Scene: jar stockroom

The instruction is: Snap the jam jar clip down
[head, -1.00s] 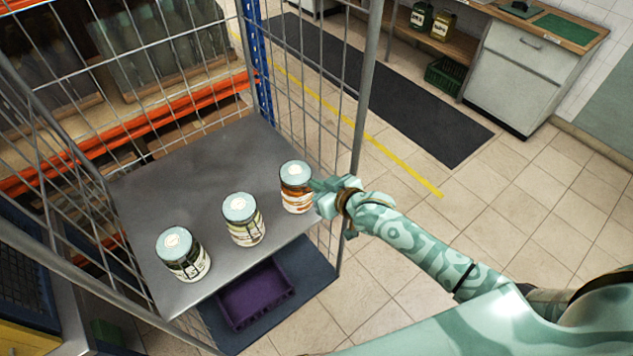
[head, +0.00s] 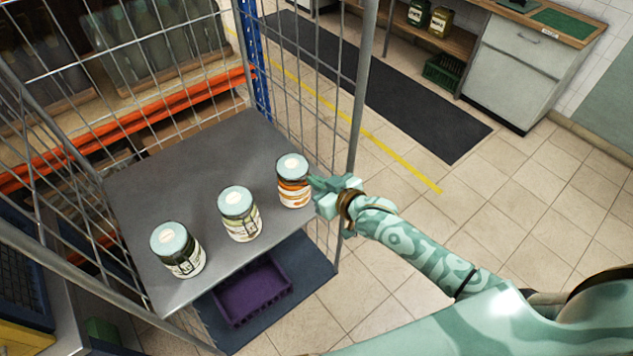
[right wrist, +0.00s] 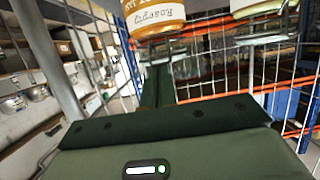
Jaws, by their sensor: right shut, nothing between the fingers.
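Three glass jars with pale teal lids stand upright in a row on the grey shelf (head: 190,195) of a wire cage trolley. The rightmost jar (head: 293,184) has an orange-banded label; the middle jar (head: 239,216) and left jar (head: 179,252) have pale and dark labels. My right gripper (head: 317,187) is shut and empty, at the right side of the rightmost jar; I cannot tell whether it touches. In the right wrist view, a jar label (right wrist: 160,12) reading "Rosehip" shows just beyond the finger (right wrist: 158,88). I cannot make out the clip clearly. My left gripper is out of view.
The trolley's wire side and upright post (head: 362,90) stand close behind my right gripper. A purple crate (head: 252,290) sits below the shelf. An orange-beamed rack (head: 120,128) is behind. The shelf's rear is clear. A cabinet (head: 525,75) stands far right.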

